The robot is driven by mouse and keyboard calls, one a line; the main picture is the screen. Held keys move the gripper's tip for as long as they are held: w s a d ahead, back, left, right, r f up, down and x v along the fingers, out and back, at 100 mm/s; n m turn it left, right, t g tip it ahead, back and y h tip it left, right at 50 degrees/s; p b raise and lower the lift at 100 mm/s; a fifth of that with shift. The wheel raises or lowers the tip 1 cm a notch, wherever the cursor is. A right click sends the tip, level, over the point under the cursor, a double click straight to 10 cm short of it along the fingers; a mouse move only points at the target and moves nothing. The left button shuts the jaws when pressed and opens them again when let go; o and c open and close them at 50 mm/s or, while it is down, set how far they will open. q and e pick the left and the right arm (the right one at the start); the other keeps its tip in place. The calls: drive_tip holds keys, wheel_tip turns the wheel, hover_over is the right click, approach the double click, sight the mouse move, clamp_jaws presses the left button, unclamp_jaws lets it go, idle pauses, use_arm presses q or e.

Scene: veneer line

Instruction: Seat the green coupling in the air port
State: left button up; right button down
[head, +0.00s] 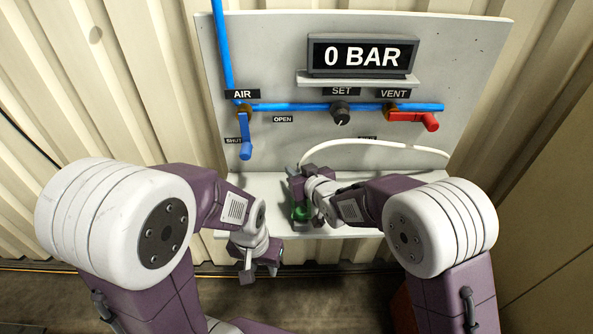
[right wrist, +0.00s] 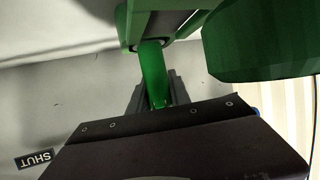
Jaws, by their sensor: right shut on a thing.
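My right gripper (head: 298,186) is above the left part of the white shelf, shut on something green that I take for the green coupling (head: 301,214). My gripper partly covers it in the head view. In the right wrist view a slim green part (right wrist: 153,75) stands between the jaws, and a large green faceted body (right wrist: 262,42) is close at upper right. I cannot make out the air port or tell whether the coupling touches it. My left gripper (head: 260,271) hangs in front of the shelf's front edge, its fingers apart and empty.
The grey panel (head: 470,60) carries a display (head: 362,56) reading 0 BAR, a blue handle (head: 245,138) pointing down at SHUT, a SET knob (head: 340,113) and a red handle (head: 412,119) at VENT. A white hose (head: 390,144) arcs behind my right gripper. The shelf (head: 226,183) is bare at left.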

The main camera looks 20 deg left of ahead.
drive_tip(key=shift+f, duration=0.2)
drive_tip(key=c, duration=1.2)
unclamp_jaws()
drive_tip(key=shift+r, duration=0.25)
drive_tip(key=shift+s+d+r, duration=0.1)
drive_tip(key=shift+s, duration=0.1)
drive_tip(key=v, duration=1.1)
drive_tip(key=shift+s+r, duration=0.15)
drive_tip(key=shift+s, duration=0.1)
drive_tip(key=shift+d, duration=0.15)
